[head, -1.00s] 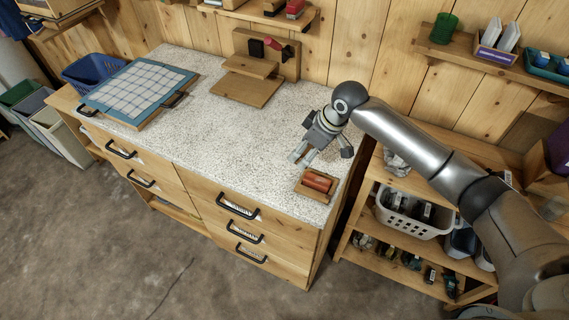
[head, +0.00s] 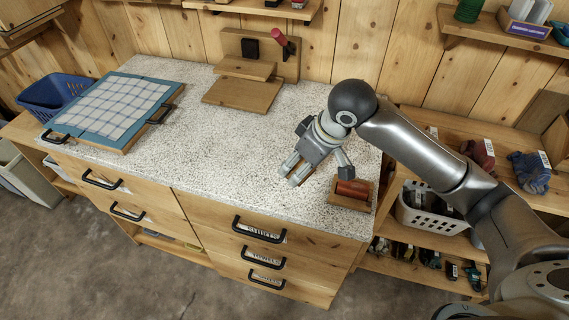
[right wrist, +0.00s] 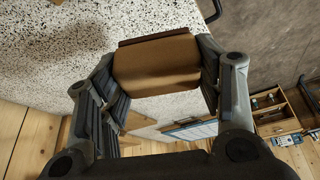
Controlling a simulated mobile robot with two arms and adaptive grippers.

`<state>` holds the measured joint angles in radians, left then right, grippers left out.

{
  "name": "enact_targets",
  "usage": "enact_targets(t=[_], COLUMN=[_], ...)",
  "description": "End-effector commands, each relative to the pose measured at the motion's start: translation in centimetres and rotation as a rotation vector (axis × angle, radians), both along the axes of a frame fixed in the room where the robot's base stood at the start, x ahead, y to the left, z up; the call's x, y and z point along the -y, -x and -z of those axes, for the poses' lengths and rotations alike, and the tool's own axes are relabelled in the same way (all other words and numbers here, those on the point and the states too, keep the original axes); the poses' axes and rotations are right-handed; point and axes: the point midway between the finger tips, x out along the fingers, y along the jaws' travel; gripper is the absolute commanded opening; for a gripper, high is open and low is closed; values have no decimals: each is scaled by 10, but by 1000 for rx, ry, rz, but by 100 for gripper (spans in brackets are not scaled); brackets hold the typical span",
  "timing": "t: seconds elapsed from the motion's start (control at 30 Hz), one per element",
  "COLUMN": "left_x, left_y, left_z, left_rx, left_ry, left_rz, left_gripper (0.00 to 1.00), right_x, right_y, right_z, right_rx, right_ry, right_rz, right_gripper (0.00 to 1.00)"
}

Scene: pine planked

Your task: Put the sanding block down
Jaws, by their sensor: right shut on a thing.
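The sanding block (right wrist: 158,62) shows in the right wrist view as a brown block with a darker edge strip, held between the two fingers. My right gripper (head: 292,171) is shut on it, above the front right part of the speckled worktop (head: 225,150). In the head view the block is mostly hidden by the fingers. A dark shadow lies on the worktop in the right wrist view; I cannot tell how far the block is above the surface. My left gripper is not in view.
A small wooden tray with a reddish roll (head: 352,188) stands just right of the gripper, near the worktop's right edge. A wooden stand (head: 242,92) is at the back, and a blue-framed gridded board (head: 113,103) at the left. The middle of the worktop is clear.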

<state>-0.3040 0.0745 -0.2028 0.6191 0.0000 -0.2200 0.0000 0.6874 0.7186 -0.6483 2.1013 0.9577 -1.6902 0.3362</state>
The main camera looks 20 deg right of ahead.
Motion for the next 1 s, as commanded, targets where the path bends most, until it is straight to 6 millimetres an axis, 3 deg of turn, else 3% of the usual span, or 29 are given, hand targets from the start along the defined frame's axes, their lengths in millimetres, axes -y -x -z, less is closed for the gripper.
enact_targets(t=[0.27, 0.5, 0.83, 1.0], left_x=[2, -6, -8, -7], left_y=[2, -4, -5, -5], left_z=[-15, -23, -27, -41], left_rx=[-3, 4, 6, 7], left_ry=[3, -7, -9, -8], left_rz=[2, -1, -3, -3], left_gripper=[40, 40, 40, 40], right_x=[1, 2, 2, 3], right_y=[-56, -88, -106, -105], right_z=[22, 62, 84, 107], right_rx=[-1, -2, 1, 0], right_ry=[-1, 1, 0, 1], right_rz=[1, -1, -2, -2], right_gripper=[41, 41, 41, 41])
